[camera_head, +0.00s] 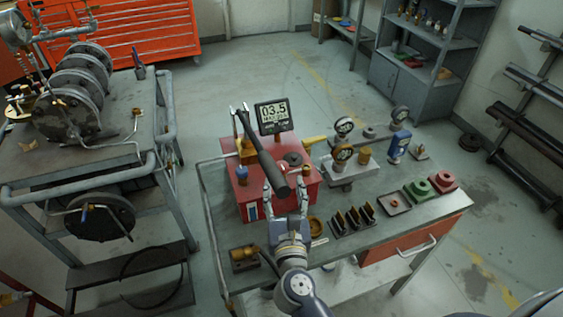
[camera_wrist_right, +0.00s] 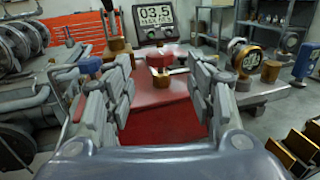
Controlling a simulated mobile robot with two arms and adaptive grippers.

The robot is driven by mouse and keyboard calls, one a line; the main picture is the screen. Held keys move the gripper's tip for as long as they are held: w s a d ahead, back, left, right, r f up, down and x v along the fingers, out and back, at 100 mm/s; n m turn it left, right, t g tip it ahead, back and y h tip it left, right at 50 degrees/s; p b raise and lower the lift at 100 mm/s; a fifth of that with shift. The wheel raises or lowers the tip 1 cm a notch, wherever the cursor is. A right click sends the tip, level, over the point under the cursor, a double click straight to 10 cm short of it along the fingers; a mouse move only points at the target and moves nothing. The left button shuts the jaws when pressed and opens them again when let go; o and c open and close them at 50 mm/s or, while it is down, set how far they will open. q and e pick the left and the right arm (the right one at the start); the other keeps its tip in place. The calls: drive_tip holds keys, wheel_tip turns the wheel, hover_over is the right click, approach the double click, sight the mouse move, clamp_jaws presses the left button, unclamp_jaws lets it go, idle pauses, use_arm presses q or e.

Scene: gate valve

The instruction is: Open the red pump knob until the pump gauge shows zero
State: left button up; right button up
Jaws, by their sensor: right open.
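The red pump (camera_head: 253,208) is a box on the metal table, with a digital gauge (camera_head: 273,116) behind it reading 03.5. The gauge also shows in the right wrist view (camera_wrist_right: 153,20). The red pump knob (camera_wrist_right: 160,58) sits on top of the pump, upper middle of the wrist view. My right gripper (camera_head: 287,199) is open and empty at the pump's near side. In the wrist view its fingers (camera_wrist_right: 158,100) are spread left and right, with the knob beyond them, apart. A black lever (camera_head: 265,152) crosses over the pump and partly hides it in the head view.
A blue knob (camera_head: 242,174) stands on the pump's left. Dial gauges (camera_head: 343,127), black holders (camera_head: 353,218) and green and red parts (camera_head: 419,188) lie on the table to the right. A left cart (camera_head: 95,165) carries pipework. Floor between cart and table is narrow.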

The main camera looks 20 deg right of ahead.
sight(282, 165)
drive_tip(key=p+x, duration=0.1)
drive_tip(key=x, duration=0.4)
drive_tip(key=shift+r, duration=0.1)
drive_tip(key=shift+x, duration=1.5)
use_arm(q)
drive_tip(key=shift+s+a+r, duration=0.3)
drive_tip(key=shift+s+r, duration=0.25)
drive_tip(key=shift+r, duration=0.3)
use_arm(e)
drive_tip(key=c, duration=1.1)
